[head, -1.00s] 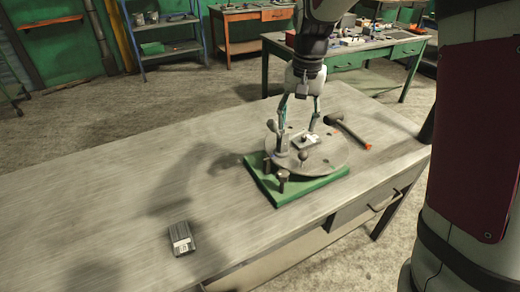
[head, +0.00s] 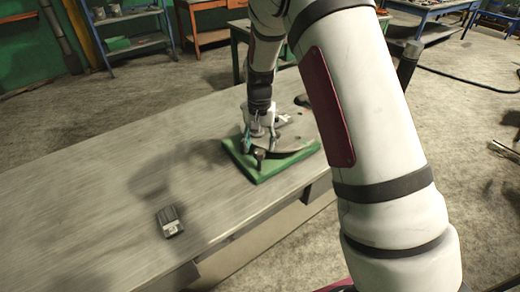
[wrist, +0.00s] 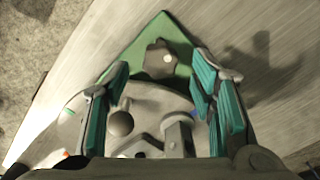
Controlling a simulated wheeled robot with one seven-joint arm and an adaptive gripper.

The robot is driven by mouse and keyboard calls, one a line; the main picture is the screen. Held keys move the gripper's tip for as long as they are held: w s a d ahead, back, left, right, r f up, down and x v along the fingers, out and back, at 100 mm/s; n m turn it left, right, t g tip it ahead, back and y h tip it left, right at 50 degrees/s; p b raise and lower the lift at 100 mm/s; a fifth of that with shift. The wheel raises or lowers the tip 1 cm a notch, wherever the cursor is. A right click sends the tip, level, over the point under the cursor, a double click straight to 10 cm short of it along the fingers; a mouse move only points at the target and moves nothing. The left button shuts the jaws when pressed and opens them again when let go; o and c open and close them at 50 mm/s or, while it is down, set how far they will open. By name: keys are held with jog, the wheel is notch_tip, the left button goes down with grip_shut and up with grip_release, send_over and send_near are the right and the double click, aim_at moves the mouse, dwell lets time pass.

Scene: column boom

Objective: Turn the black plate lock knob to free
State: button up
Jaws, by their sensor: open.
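The green base (head: 239,162) lies on the workbench and bears a round grey plate (head: 294,138). In the wrist view, a dark lobed knob with a pale centre spot (wrist: 158,60) stands at the corner of the green base (wrist: 145,30); it looks like the plate lock knob. My gripper (wrist: 162,66) is open, with teal-padded fingers on either side of the knob and apart from it. A round ball knob (wrist: 121,123) and a grey bracket (wrist: 178,135) sit nearer the palm. In the head view, my gripper (head: 254,146) hangs over the base's near side and partly hides these parts.
A dark box with a pale end (head: 169,221) lies at the bench's near left. The workbench (head: 90,190) is clear to the left of the base. Shelves (head: 128,25) and other benches stand behind, apart from this bench.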

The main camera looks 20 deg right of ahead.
aim_at(259, 152)
jog(key=shift+f, duration=1.5)
jog(key=c, duration=1.1)
jog(key=shift+c, duration=0.2)
